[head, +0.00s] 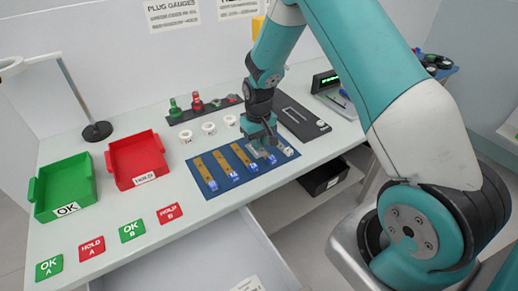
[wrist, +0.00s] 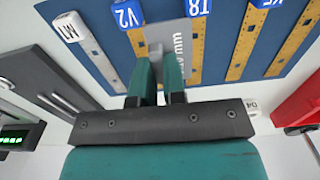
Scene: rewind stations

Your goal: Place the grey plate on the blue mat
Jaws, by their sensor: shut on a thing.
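My gripper (head: 264,141) is shut on the grey plate (head: 257,152), over the right part of the blue mat (head: 216,189). In the wrist view the teal fingers (wrist: 160,90) close on the plate (wrist: 166,40), which is marked with "mm" lettering. The plate reaches over the blue mat (wrist: 212,58), between the strips at the V2 and T8 blocks. The fingers hide its near end. I cannot tell whether the plate touches the mat.
Several brass strips (head: 223,167) with labelled blue blocks lie on the mat; a white M1 block (wrist: 70,27) is beside the plate. A black tray (head: 303,120) is behind on the right. Red (head: 137,159) and green (head: 65,188) bins stand on the left.

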